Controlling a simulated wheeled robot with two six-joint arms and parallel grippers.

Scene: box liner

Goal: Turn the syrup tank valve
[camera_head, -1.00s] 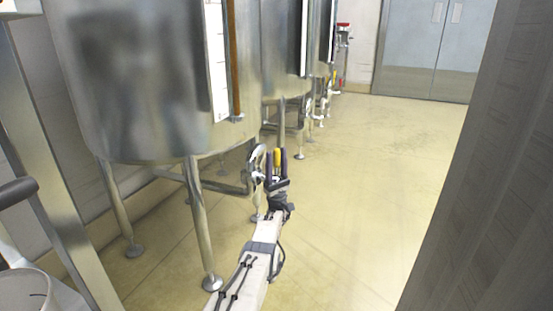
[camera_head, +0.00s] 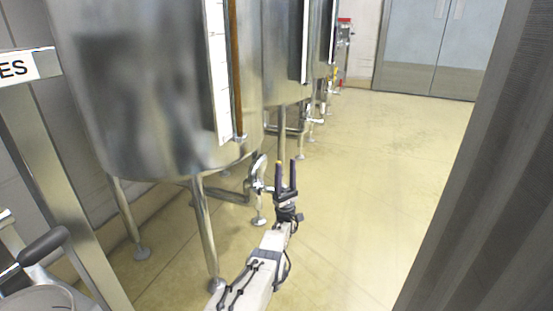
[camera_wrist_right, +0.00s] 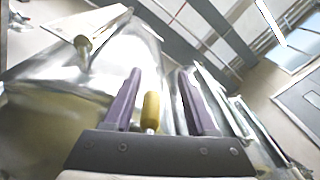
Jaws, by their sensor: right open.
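The large steel syrup tank (camera_head: 150,90) stands on legs at left in the head view. Its valve (camera_head: 258,173) sits low at the tank's right side, on a pipe under the tank. My right gripper (camera_head: 286,163) is open just right of the valve, its purple fingers pointing up. The yellow valve handle is mostly hidden behind the left finger in the head view. In the right wrist view the yellow handle (camera_wrist_right: 151,110) stands between the open fingers, closer to the left one; contact cannot be told. My left gripper is not in view.
More steel tanks (camera_head: 287,50) stand in a row behind. A dark panel (camera_head: 490,190) borders the right side. Bare floor (camera_head: 380,160) lies between, leading to double doors (camera_head: 430,50). A metal frame with a sign (camera_head: 17,68) and a pot with a handle (camera_head: 40,248) are at left.

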